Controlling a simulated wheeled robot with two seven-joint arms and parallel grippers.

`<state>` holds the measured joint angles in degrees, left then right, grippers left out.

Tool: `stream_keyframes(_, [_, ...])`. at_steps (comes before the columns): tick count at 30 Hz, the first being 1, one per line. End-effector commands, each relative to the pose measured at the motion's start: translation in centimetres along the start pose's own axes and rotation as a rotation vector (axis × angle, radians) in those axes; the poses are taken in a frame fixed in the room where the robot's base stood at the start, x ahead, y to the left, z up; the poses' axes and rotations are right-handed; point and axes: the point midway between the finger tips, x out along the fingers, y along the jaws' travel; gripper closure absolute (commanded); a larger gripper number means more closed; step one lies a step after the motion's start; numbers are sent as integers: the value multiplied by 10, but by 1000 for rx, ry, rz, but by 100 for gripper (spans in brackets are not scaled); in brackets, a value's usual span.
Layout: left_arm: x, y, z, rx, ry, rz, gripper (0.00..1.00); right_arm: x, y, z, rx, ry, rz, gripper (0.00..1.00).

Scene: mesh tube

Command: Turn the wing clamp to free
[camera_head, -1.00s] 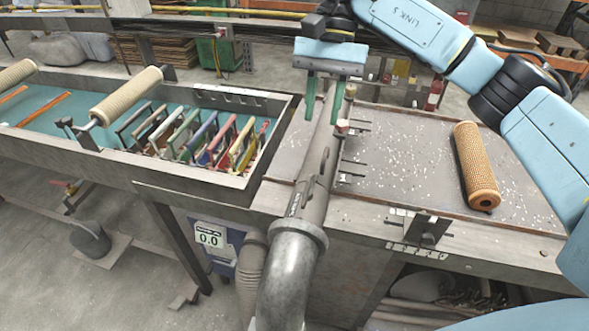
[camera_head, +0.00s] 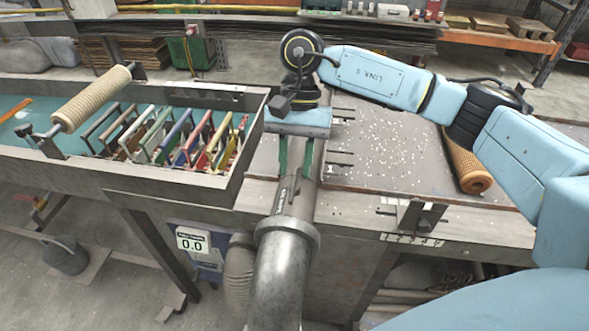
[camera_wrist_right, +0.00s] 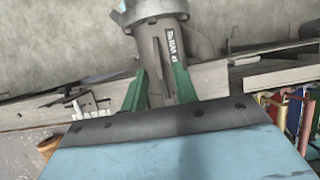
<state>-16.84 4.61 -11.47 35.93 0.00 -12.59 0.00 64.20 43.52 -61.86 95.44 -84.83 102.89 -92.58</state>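My right gripper (camera_head: 294,172) points down over the grey metal tube (camera_head: 290,210), with one green finger on each side. The wrist view also shows the gripper (camera_wrist_right: 160,78) open, its fingers flanking the labelled tube (camera_wrist_right: 163,50); contact is unclear. A metal bracket with a flat plate and crossbar (camera_head: 420,216), probably the wing clamp, sits at the bench's front edge, right of the gripper. Its turn position is hard to read. The gripper is apart from it. My left gripper is not in view.
A tan roller (camera_head: 466,166) lies on the bench top (camera_head: 385,150), partly behind my right arm. On the left, a trough (camera_head: 160,182) holds several coloured frames (camera_head: 190,138) and another roller (camera_head: 92,98). A display (camera_head: 193,242) below reads 0.0.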

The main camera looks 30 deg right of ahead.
Motion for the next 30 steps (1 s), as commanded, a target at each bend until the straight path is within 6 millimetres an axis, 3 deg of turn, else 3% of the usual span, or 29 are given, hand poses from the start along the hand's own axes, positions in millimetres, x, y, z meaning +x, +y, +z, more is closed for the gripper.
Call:
stream_keyframes(6, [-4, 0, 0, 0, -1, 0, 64, 22, 0, 0, 0, -1, 0, 71])
stream_keyframes(16, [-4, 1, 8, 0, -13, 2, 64, 26, 0, 0, 0, 0, 0, 71])
stream_keyframes(23, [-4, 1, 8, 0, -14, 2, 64, 26, 0, 0, 0, 0, 0, 100])
stream_keyframes(30, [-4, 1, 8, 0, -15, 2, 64, 26, 0, 0, 3, 0, -1, 100])
